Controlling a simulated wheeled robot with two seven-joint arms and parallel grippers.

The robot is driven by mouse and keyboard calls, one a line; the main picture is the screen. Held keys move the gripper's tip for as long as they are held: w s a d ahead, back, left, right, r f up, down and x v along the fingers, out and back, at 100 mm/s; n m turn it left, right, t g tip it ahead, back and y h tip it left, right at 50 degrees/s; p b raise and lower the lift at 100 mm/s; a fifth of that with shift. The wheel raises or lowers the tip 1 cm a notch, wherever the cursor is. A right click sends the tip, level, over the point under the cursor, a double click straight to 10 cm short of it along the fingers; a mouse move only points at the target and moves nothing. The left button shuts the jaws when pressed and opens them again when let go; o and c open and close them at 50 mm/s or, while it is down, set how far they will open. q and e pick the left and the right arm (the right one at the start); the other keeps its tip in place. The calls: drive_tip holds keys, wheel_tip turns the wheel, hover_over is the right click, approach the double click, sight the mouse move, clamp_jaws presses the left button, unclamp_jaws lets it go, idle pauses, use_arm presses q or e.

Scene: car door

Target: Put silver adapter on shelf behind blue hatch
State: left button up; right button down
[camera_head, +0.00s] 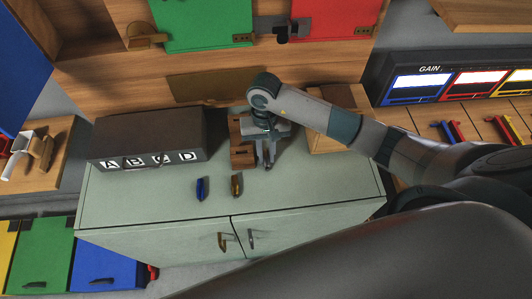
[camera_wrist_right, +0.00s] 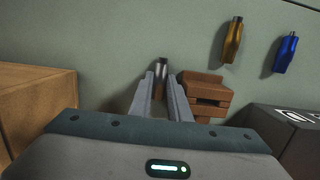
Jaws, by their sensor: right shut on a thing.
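My right gripper (camera_head: 265,158) is low over the grey-green cabinet top, beside a brown wooden block. In the right wrist view the fingers of my right gripper (camera_wrist_right: 160,88) are closed around a silver adapter (camera_wrist_right: 160,66), whose far end shows between the fingertips. I cannot tell whether the adapter touches the cabinet top. A large blue panel (camera_head: 20,65), possibly the blue hatch, is at the upper left edge, cut off by the frame. No shelf behind it shows. My left gripper is out of view.
A blue adapter (camera_head: 201,189) and a gold adapter (camera_head: 237,185) lie on the cabinet top (camera_head: 310,185). A dark box marked A B C D (camera_head: 150,135) stands left of the wooden block (camera_head: 242,150). Green (camera_head: 205,22) and red (camera_head: 335,18) panels are behind.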

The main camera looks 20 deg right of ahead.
sight(265, 152)
drive_tip(key=c, duration=1.9)
unclamp_jaws()
drive_tip(key=shift+c, duration=0.2)
drive_tip(key=shift+r, duration=0.1)
drive_tip(key=shift+r+p, duration=0.1)
drive_tip(key=shift+p, duration=0.3)
drive_tip(key=shift+w+r, duration=0.1)
drive_tip(key=shift+r, duration=0.05)
wheel_tip(265, 152, up, 12)
drive_tip(key=w+b, duration=0.1)
drive_tip(key=b, duration=0.3)
drive_tip(key=shift+w+d+f+b, duration=0.2)
drive_tip(key=shift+w+f+b, duration=0.05)
drive_tip(key=shift+b, duration=0.05)
drive_tip(key=shift+o, duration=0.4)
